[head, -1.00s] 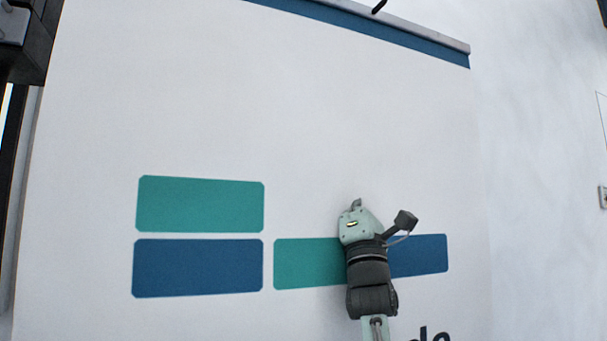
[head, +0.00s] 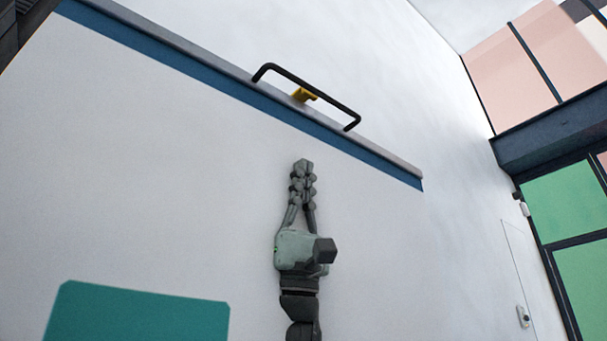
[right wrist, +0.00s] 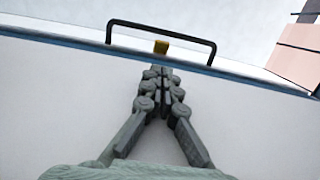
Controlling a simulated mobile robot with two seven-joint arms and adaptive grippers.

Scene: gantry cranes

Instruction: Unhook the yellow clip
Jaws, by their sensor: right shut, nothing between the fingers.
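The yellow clip (head: 304,95) sits on the top edge of the white panel, under the middle of a black bar handle (head: 308,91). It also shows in the right wrist view (right wrist: 161,47), just beyond my fingertips. My right gripper (head: 303,165) points up at the clip from below, in front of the panel. Its fingers are shut with nothing between them, and in the head view a gap separates them from the clip. How the clip is fastened is too small to tell. My left gripper is not in view.
The large white panel (head: 160,170) has a blue stripe and grey rim along its slanted top edge. A teal rectangle (head: 140,315) is marked on it at lower left. A white wall rises behind. Pink and green panes stand at the right.

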